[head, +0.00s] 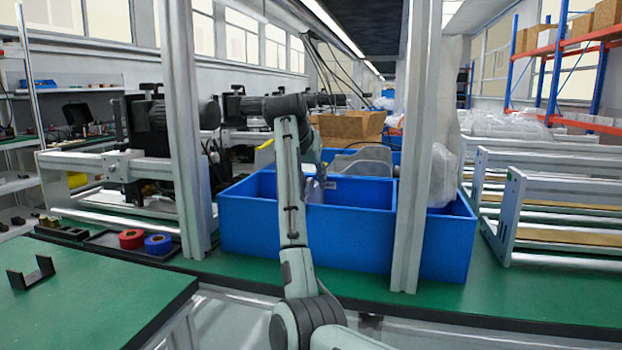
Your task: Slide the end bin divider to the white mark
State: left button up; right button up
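A long blue bin (340,235) stands on the green bench, with its open top facing up. A blue wall or divider runs across it near my arm, but my arm hides much of it, so I cannot tell which panel is the end divider. A small white mark (331,184) shows on the inner back wall, just right of my wrist. My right gripper (314,188) points down at the bin's opening, close to that cross panel. Its fingers are small and partly hidden, so I cannot tell if they touch or grip the panel. My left gripper is out of view.
A metal post (411,150) stands before the bin's right part, another (184,130) at its left. Red tape (131,239) and blue tape (158,244) lie in a black tray. A black bracket (31,272) sits on the near green table. Metal frames (545,200) stand right.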

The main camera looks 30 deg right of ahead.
jog(key=shift+d+f, duration=0.1)
grip_shut()
dwell(0.3)
jog(key=w+a, duration=0.5)
jog(key=shift+w, duration=0.35)
grip_release()
jog(key=shift+w, duration=0.1)
